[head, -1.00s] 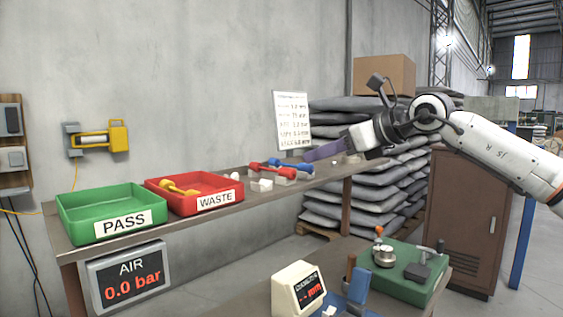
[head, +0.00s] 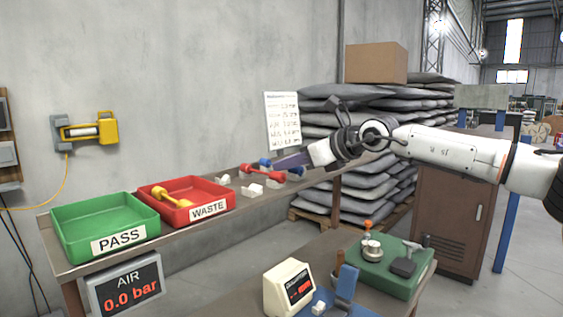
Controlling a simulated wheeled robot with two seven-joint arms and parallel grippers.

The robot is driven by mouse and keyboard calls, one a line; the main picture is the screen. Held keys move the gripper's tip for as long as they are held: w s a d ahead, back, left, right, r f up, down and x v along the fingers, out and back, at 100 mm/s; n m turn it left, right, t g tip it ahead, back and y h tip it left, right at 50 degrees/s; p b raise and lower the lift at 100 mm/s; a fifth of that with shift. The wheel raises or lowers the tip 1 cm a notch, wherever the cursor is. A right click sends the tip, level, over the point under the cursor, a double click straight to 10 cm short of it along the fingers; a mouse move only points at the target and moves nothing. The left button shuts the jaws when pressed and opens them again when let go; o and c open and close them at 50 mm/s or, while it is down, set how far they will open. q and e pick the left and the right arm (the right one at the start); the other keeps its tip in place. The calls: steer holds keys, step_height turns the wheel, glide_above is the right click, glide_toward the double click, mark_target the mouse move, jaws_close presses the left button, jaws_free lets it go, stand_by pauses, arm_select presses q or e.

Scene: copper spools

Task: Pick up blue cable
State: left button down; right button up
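A blue spool-shaped piece, the only blue item like a cable here, lies on the long shelf (head: 160,235). One blue end (head: 265,162) shows behind a red spool-shaped piece, and another blue end (head: 297,171) shows to the right. Its middle is hidden by the red piece and my gripper. My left gripper is not in view.
The red spool (head: 262,173) lies just in front. White blocks (head: 252,190) sit nearby. A red WASTE tray (head: 210,212) holding a yellow spool and an empty green PASS tray (head: 120,241) stand left. A sign (head: 282,120) stands behind. A lower bench holds a green fixture (head: 395,281).

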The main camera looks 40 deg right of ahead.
steer(key=shift+w+f, duration=0.25)
steer(key=shift+w, duration=0.45)
jaws_close()
